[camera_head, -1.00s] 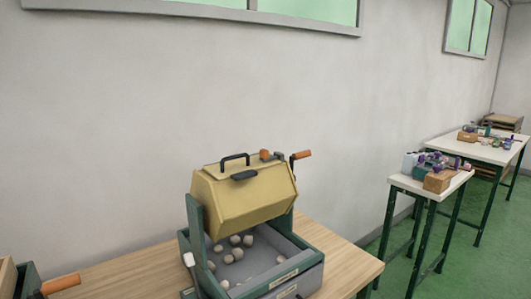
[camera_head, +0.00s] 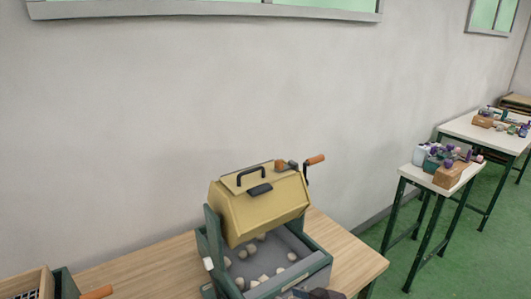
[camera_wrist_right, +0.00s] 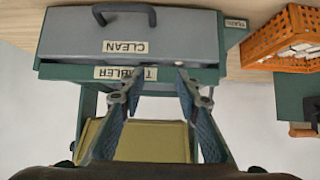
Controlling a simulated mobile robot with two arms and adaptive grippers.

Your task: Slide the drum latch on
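The yellow drum (camera_head: 258,212) hangs in a green frame above a grey tray of pale balls. Its lid carries a black arched handle (camera_head: 252,174) and, just below, a small black piece (camera_head: 259,189) that looks like the latch; I cannot tell its position. My right gripper shows only as a dark part (camera_head: 318,294) at the bottom edge of the head view, in front of the tray. In the right wrist view my right gripper (camera_wrist_right: 155,84) is open and empty, its fingers before the tumbler's front, with the drum (camera_wrist_right: 150,142) beyond. My left gripper is not in view.
An orange-handled crank (camera_head: 316,160) juts from the drum's right side. In the wrist view, the grey CLEAN drawer (camera_wrist_right: 130,36) and an orange crate (camera_wrist_right: 283,38) appear inverted. The wooden tabletop (camera_head: 345,255) is bare right of the tumbler. Other tables stand right.

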